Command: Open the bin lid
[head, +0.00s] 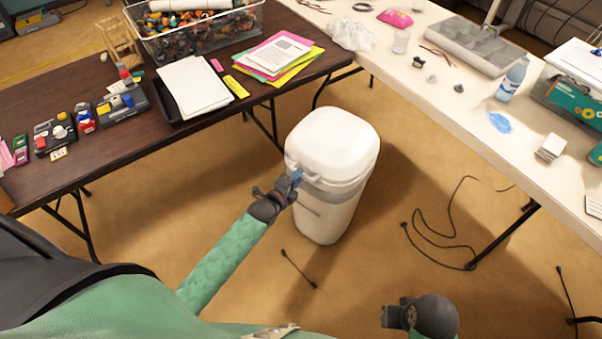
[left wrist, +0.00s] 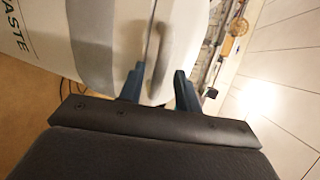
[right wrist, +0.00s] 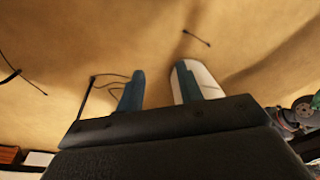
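The white bin (head: 333,145) stands on the floor between the two tables, its rounded lid (head: 335,138) down and a grey band below it. My left gripper (head: 295,176) is at the bin's near left side, at the lid's front edge. In the left wrist view its two blue fingers (left wrist: 160,88) are apart, with the bin's rim and a pale handle-like lip (left wrist: 165,45) just beyond and between them. I cannot tell whether they touch. My right gripper (right wrist: 157,92) is open and empty, low over the floor; its fingers are hidden in the head view.
A dark table (head: 130,160) with papers, a clear tub of parts and small devices is at the left. A white table (head: 480,110) with a bottle and boxes is at the right. Black cables (head: 440,235) lie on the carpet. Floor in front of the bin is mostly clear.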

